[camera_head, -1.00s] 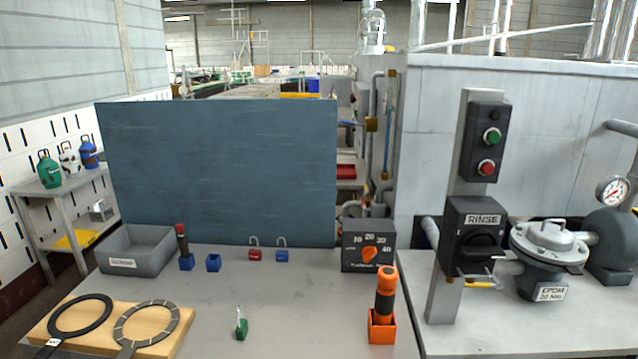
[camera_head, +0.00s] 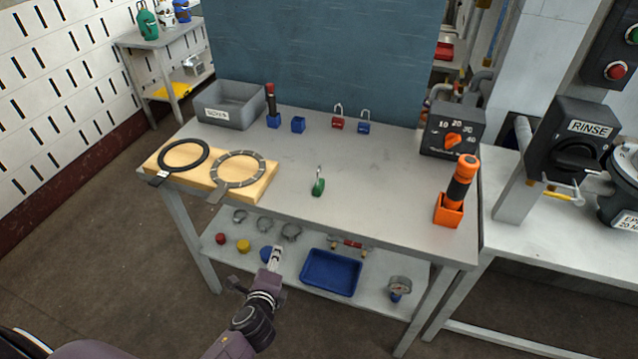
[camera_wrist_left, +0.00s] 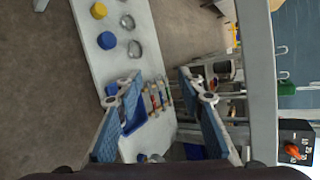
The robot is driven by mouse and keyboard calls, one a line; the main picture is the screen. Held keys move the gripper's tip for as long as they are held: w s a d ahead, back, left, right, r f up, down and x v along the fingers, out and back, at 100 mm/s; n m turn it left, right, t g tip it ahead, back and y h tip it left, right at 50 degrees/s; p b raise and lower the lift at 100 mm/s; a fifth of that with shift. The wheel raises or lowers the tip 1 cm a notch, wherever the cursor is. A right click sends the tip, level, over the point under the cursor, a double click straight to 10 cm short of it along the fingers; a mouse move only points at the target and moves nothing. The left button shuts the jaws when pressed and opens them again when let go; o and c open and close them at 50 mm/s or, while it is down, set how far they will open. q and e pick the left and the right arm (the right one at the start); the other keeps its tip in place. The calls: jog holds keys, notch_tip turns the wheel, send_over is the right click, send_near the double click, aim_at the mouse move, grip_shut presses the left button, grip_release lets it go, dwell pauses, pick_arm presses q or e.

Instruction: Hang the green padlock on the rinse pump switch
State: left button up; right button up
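The green padlock (camera_head: 318,187) stands on the grey bench top, near its front edge and right of the wooden block. Its shackle points up. It also shows at the right of the left wrist view (camera_wrist_left: 286,75). The rinse pump switch (camera_head: 576,150) is a dark box with a black knob on a grey post at the right. A metal bar and a yellow piece show below the knob. My left gripper (camera_head: 274,258) is in front of the bench, below the padlock and apart from it. In the left wrist view its fingers (camera_wrist_left: 160,90) are spread and empty. My right gripper is not in view.
A red padlock (camera_head: 338,122) and a blue padlock (camera_head: 364,127) stand at the back. An orange holder with a torch-like tool (camera_head: 450,207) and a timer box (camera_head: 452,136) stand at the right. A lower shelf (camera_head: 385,268) holds a blue tray (camera_head: 331,290). The bench middle is clear.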

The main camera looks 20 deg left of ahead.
pick_arm(q)
jog(key=w+r+m+t+y, duration=0.1)
jog(key=w+r+m+t, duration=0.25)
jog(key=r, duration=1.25)
jog(key=m+t+h, duration=0.2)
jog(key=m+h, duration=0.2)
jog(key=m, duration=0.9)
send_near(317, 186)
jog(key=w, duration=0.1)
jog(key=w+a, duration=0.1)
jog(key=w, duration=0.1)
jog(key=shift+w+a+f, duration=0.15)
jog(key=shift+w+a, duration=0.05)
jog(key=shift+a, duration=0.1)
jog(key=shift+w+d+f+m+h, duration=0.1)
jog(key=shift+w+d+m+h, duration=0.2)
jog(key=shift+m+h, duration=0.2)
jog(key=shift+w+d, duration=0.1)
jog(key=shift+w, duration=0.15)
jog(key=w, duration=0.7)
jog(key=shift+d+f, duration=0.15)
jog(key=shift+d, duration=0.2)
grip_shut()
